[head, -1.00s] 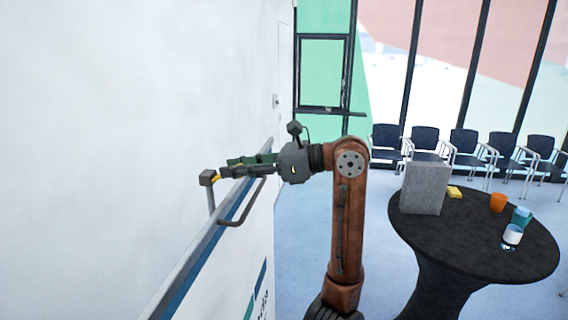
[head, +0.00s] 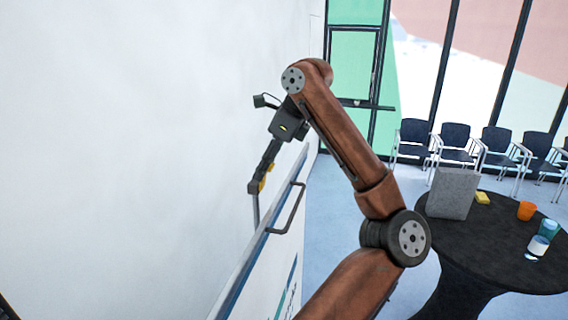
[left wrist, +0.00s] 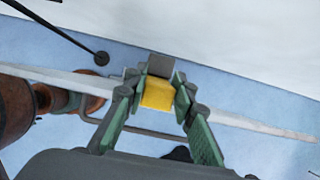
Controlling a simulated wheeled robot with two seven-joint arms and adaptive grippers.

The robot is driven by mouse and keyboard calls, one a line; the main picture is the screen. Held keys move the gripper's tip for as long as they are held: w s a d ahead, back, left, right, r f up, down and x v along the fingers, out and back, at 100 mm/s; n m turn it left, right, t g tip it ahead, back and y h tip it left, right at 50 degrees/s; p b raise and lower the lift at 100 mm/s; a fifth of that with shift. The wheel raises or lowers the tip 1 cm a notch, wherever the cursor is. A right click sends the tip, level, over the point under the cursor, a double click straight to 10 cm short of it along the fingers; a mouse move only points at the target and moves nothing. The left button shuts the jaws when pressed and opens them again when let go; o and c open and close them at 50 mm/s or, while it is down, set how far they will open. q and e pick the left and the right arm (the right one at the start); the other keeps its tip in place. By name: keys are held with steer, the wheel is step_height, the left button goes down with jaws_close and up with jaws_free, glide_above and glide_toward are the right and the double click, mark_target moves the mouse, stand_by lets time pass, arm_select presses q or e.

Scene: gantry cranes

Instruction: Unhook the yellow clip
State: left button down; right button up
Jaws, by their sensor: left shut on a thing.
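The yellow clip (left wrist: 158,95) sits between the green-padded fingers of my left gripper (left wrist: 157,100) in the left wrist view, next to a grey block (left wrist: 161,65). In the head view my left gripper (head: 264,172) points steeply down and is shut on the clip, of which only small yellow bits (head: 263,185) show. The clip is still at the grey block on top of a thin post (head: 256,208). Whether it is hooked there is hidden by the fingers. My right gripper is not in view.
A white panel (head: 262,275) with a dark handle (head: 291,210) stands just right of the post. A white wall (head: 120,130) is close on the left. A round black table (head: 480,250) with a grey box (head: 452,193) and cups stands at right, chairs behind.

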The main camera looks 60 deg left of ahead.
arm_select(q)
steer(key=shift+s+a+r+t+h+p, duration=0.1)
steer(key=shift+s+a+t+h+p, duration=0.2)
steer(key=shift+s+t+h+p, duration=0.1)
steer(key=shift+a+t+h, duration=0.1)
steer(key=shift+t+h, duration=0.2)
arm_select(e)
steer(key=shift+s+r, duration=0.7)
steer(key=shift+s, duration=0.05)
arm_select(q)
steer(key=c, duration=1.6)
jaws_free()
steer(key=shift+a, duration=0.1)
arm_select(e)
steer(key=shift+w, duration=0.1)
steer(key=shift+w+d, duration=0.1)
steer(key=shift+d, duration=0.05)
arm_select(q)
steer(key=v, duration=1.1)
steer(key=shift+r, duration=0.4)
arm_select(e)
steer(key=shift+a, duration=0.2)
